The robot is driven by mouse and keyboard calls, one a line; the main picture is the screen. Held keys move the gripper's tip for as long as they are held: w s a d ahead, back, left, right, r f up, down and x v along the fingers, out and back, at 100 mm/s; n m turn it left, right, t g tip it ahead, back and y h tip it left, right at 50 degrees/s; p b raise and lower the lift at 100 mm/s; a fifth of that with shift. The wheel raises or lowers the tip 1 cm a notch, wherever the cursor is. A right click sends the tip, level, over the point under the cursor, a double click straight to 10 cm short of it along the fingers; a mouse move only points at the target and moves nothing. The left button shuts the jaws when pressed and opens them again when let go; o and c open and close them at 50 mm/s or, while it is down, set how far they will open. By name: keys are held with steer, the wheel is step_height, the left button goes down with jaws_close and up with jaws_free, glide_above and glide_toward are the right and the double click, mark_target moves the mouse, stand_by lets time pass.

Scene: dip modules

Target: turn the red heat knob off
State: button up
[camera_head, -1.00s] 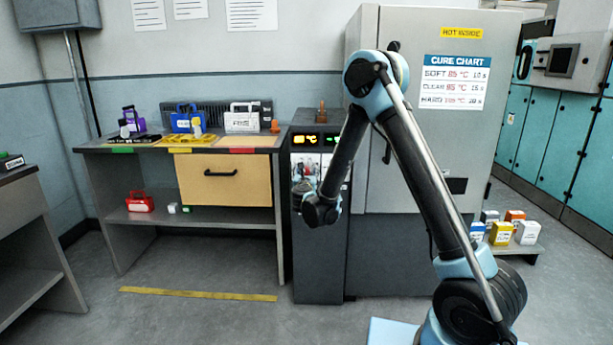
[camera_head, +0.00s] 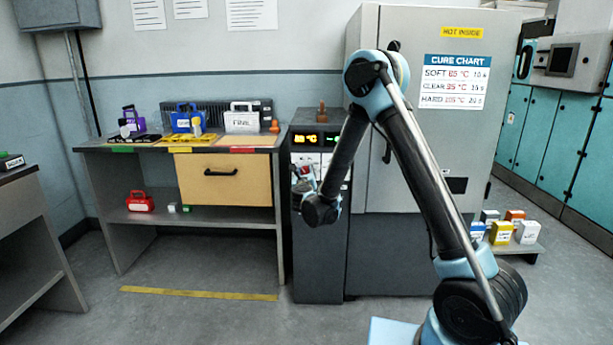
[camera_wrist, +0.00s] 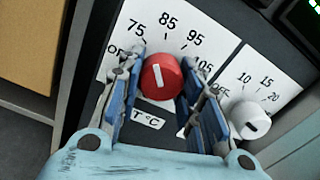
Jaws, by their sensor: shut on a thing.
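The red heat knob (camera_wrist: 161,76) sits on a white dial plate in the wrist view, with a white mark on its face. The mark runs nearly upright in the picture, its upper end toward the 75 to 85 side. My gripper (camera_wrist: 160,88) is shut on the knob, one blue-padded finger on each side. The "OFF" label by the heat dial (camera_wrist: 113,50) is partly covered by the left finger. In the head view my gripper (camera_head: 303,180) is at the front of the dark control cabinet (camera_head: 319,250) and hides the knob.
A white knob (camera_wrist: 249,120) with its own scale sits close to the right finger. A lit orange display (camera_head: 305,139) is above the dials. The grey oven (camera_head: 425,170) stands right of the cabinet, and a workbench (camera_head: 225,217) stands left.

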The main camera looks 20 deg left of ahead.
steer(key=n, duration=0.6)
steer(key=shift+n, duration=0.3)
steer(key=n, duration=0.5)
steer(key=shift+s+n, duration=0.1)
steer(key=shift+n, duration=0.2)
steer(key=o, duration=1.1)
steer(key=v, duration=1.1)
steer(key=shift+s, duration=0.4)
